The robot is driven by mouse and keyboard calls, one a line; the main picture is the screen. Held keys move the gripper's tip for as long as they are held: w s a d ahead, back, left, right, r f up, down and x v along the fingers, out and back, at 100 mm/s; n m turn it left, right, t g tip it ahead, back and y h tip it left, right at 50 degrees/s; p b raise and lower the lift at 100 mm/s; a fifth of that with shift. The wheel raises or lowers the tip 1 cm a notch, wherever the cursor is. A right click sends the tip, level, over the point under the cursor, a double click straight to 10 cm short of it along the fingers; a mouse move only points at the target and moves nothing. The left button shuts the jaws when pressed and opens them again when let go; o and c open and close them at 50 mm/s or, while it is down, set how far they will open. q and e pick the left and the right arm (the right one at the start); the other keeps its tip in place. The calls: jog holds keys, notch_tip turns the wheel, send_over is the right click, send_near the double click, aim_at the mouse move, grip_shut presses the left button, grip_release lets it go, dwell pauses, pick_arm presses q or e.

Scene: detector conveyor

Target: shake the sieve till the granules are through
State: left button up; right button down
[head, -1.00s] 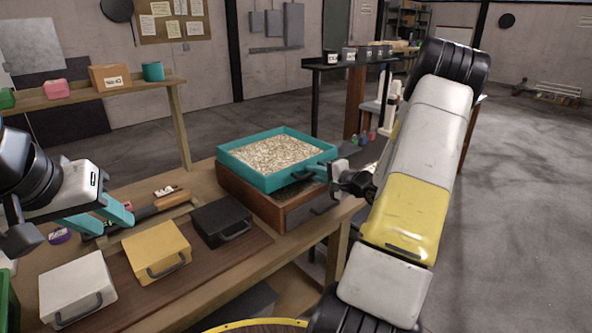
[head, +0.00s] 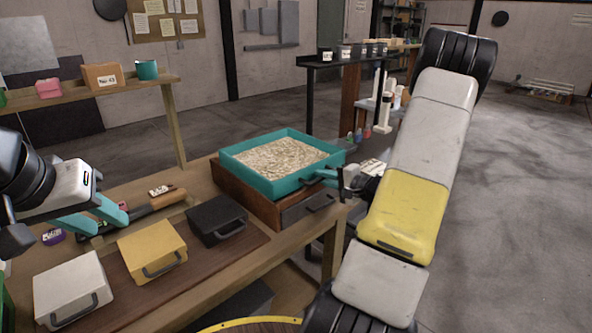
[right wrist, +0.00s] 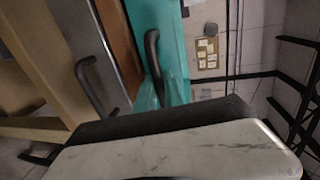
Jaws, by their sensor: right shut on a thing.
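The sieve is a teal square tray (head: 240,168) filled with pale granules (head: 280,155). It sits on a brown wooden box (head: 225,180) with a grey drawer front (head: 307,208), shifted slightly right of it. My right gripper (head: 340,179) is shut on the sieve's handle at its right front side; my wrist partly hides the grip. The right wrist view shows the sieve's teal side (right wrist: 172,35) close up beside the drawer handle (right wrist: 92,85). My left gripper (head: 115,220), with teal fingers, is open above the left of the bench. The sieve's underside is hidden.
White (head: 72,285), yellow (head: 150,250) and black (head: 215,218) cases with handles lie along the front of the bench. A wooden-handled tool (head: 155,203) lies behind them. A shelf (head: 90,94) with boxes stands behind left. Open floor lies to the right.

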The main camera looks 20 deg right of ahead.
jog(key=c, duration=1.5)
grip_release()
jog(key=shift+o, duration=0.2)
jog(key=v, duration=0.8)
jog(key=shift+f, duration=0.1)
jog(key=shift+c, duration=1.4)
jog(key=shift+w+d+f, duration=0.1)
jog(key=shift+d+f, duration=0.05)
